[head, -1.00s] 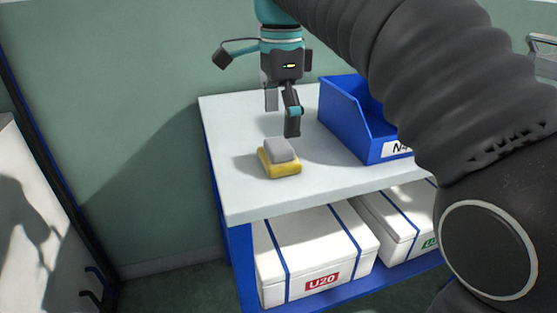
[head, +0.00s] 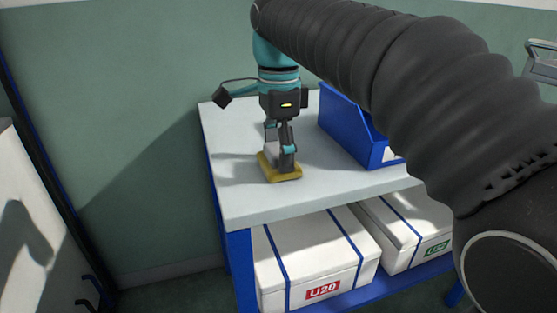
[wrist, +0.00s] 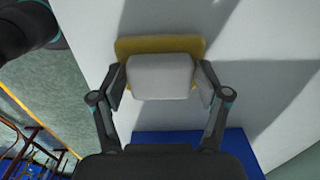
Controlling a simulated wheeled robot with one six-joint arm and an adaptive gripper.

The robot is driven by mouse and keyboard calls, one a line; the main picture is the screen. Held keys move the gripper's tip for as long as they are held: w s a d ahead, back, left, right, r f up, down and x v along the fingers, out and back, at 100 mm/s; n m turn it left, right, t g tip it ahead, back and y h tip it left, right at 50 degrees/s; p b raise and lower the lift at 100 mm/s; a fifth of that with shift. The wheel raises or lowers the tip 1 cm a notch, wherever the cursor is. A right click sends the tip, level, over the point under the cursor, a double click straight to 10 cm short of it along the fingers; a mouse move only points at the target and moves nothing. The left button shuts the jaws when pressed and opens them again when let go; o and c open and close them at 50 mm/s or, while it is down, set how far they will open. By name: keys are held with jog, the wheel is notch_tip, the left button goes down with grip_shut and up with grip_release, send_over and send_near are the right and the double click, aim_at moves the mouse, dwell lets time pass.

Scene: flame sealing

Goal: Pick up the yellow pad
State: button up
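The yellow pad (head: 284,179) lies flat on the light tabletop near its front left. A grey block sits on top of it; it shows clearly in the wrist view (wrist: 160,76), with the yellow pad's edge (wrist: 160,44) beyond it. My gripper (head: 280,162) is down over the pad and points straight down. In the wrist view its fingers (wrist: 161,87) stand on either side of the grey block, spread about as wide as the block. A narrow gap seems to show beside the block, and contact is not clear. In the head view the fingers hide most of the block.
A blue bin (head: 350,128) stands on the tabletop (head: 245,205) to the right, partly hidden by my arm. White boxes with blue straps, one labelled U20 (head: 315,255), sit on the shelf below. The tabletop left of the pad is clear.

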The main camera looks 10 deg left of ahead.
jog(key=shift+f, duration=0.2)
jog(key=c, duration=0.6)
jog(key=shift+r, duration=0.1)
